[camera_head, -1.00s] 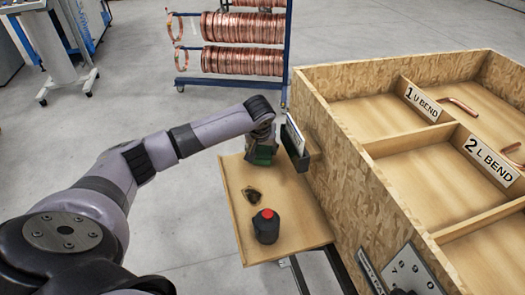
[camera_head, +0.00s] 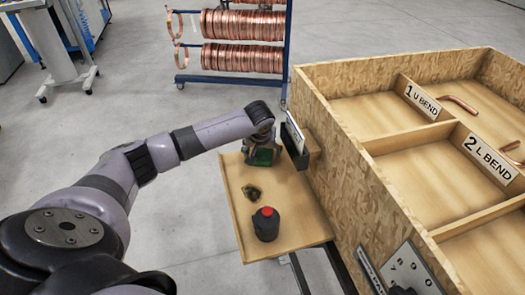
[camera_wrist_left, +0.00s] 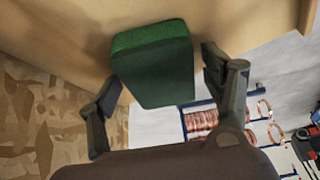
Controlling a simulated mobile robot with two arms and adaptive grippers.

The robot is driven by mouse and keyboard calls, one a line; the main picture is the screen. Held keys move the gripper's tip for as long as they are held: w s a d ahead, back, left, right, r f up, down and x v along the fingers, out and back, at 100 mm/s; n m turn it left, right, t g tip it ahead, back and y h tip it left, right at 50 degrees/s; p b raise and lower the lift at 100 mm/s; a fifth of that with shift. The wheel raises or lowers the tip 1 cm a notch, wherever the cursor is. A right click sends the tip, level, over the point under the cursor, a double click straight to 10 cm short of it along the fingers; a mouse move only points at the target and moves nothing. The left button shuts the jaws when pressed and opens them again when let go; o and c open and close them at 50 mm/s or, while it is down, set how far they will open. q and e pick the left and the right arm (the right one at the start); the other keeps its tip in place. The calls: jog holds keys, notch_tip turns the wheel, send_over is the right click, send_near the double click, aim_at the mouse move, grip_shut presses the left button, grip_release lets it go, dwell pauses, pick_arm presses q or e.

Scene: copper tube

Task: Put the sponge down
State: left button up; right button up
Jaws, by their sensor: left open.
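The green sponge (camera_wrist_left: 152,62) shows in the left wrist view, in front of my left gripper (camera_wrist_left: 165,88). The two fingers stand wide apart, one on each side of the sponge, with a gap to it. In the head view the sponge (camera_head: 263,157) is a small dark green shape at the far end of the wooden side shelf (camera_head: 290,210), partly hidden by my left gripper (camera_head: 262,145). The sponge appears to rest on the shelf. My right gripper is not in view.
A dark holder (camera_head: 294,145) is fixed to the bin wall beside the gripper. The compartment bin (camera_head: 345,150) borders the shelf on the right.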

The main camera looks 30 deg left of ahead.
aim_at(263, 151)
pick_arm(q)
jog(key=shift+r, duration=0.1)
jog(key=shift+r, duration=0.2)
jog(key=b+v, duration=0.1)
jog(key=v, duration=0.3)
jog(key=shift+s+d+r, duration=0.1)
jog(key=shift+s+r, duration=0.05)
jog(key=shift+r, duration=0.2)
jog(key=s+d+b, duration=0.1)
jog(key=s, duration=0.2)
jog(key=s+d, duration=0.2)
jog(key=s, duration=0.1)
jog(key=s+d+b, duration=0.1)
jog(key=s+d, duration=0.1)
jog(key=s, duration=0.1)
jog(key=shift+s+f+b, duration=0.1)
jog(key=shift+s+b, duration=0.2)
jog(key=shift+s, duration=0.1)
jog(key=shift+s+d, duration=0.2)
jog(key=shift+s, duration=0.25)
